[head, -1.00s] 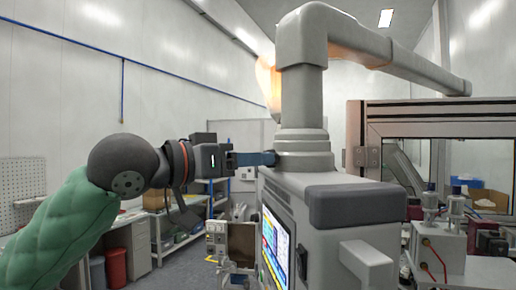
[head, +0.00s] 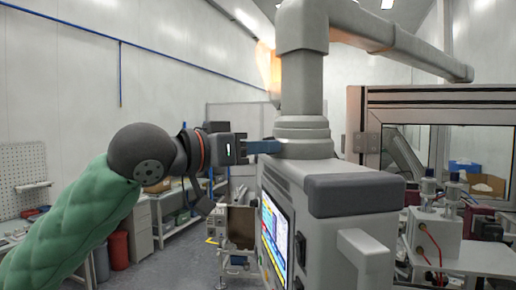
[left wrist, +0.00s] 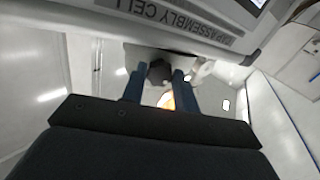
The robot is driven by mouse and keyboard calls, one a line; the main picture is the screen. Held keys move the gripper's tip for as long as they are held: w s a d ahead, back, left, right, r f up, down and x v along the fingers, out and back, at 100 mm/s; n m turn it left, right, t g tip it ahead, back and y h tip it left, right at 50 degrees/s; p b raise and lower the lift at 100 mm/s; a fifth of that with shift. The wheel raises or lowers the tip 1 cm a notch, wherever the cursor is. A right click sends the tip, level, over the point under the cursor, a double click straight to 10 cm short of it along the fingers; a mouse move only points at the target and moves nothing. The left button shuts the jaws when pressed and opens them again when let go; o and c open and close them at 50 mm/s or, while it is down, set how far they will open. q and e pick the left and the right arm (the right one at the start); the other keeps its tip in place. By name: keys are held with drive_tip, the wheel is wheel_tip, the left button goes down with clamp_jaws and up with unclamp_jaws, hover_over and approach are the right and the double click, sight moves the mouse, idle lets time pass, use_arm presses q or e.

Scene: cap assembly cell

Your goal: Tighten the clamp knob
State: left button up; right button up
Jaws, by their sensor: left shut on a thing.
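My left gripper (head: 276,146) reaches in from the left, its blue fingers at the grey collar at the foot of the thick pipe, on top of the cell's control housing. In the left wrist view, the two blue fingers (left wrist: 157,88) stand on either side of a dark knob (left wrist: 158,71), and they are shut on it. In the head view the knob is hidden by the fingers and the collar. Whether the knob is turned tight cannot be seen. My right gripper is not in view.
The grey control housing (head: 355,192) with a lit screen (head: 273,236) stands just right of my left arm. The thick pipe (head: 301,80) rises above it and bends right. A framed enclosure (head: 440,97) is at right.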

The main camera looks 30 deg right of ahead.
use_arm(q)
drive_tip(key=m+b, duration=0.4)
drive_tip(key=m, duration=0.1)
drive_tip(key=shift+m, duration=0.3)
drive_tip(key=o, duration=1)
drive_tip(key=shift+a, duration=0.1)
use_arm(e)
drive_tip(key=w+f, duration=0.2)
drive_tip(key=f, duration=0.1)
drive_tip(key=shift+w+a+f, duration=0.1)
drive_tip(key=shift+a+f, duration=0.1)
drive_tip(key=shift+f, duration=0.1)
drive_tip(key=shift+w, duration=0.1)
use_arm(q)
drive_tip(key=a+b, duration=0.1)
drive_tip(key=a, duration=0.1)
drive_tip(key=a+b, duration=0.2)
drive_tip(key=a, duration=0.1)
drive_tip(key=a+b, duration=0.1)
drive_tip(key=a, duration=0.1)
drive_tip(key=shift+s+a, duration=0.35)
drive_tip(key=shift+a, duration=0.05)
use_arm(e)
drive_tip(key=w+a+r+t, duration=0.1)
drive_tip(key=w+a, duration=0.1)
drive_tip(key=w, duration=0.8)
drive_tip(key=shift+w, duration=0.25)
